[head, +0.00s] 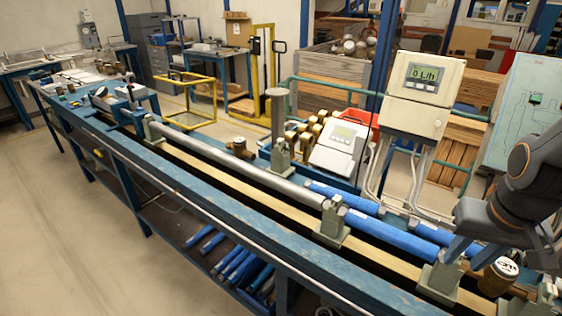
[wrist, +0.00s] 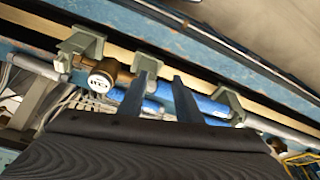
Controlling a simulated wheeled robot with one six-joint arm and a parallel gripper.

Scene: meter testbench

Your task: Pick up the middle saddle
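Grey-green saddles stand along the rail of the blue bench. The middle saddle (head: 439,280) of the three at the near right end stands beside a brass water meter (head: 498,274). In the wrist view, this saddle (wrist: 149,62) shows just past the left fingertip, partly hidden by it. The other two are the left saddle (head: 331,223) and the right saddle (head: 543,299). My gripper (head: 472,248) is above the bench near the middle saddle. In the wrist view, my gripper (wrist: 161,77) has its two fingers apart with nothing held between them. Contact with the saddle cannot be told.
Blue pipes (head: 385,232) lie along the bench near the saddles. A grey pipe (head: 235,163) runs further left. A display box (head: 423,92) and a pale green cabinet (head: 528,110) stand behind the bench. The floor in front (head: 70,230) is clear.

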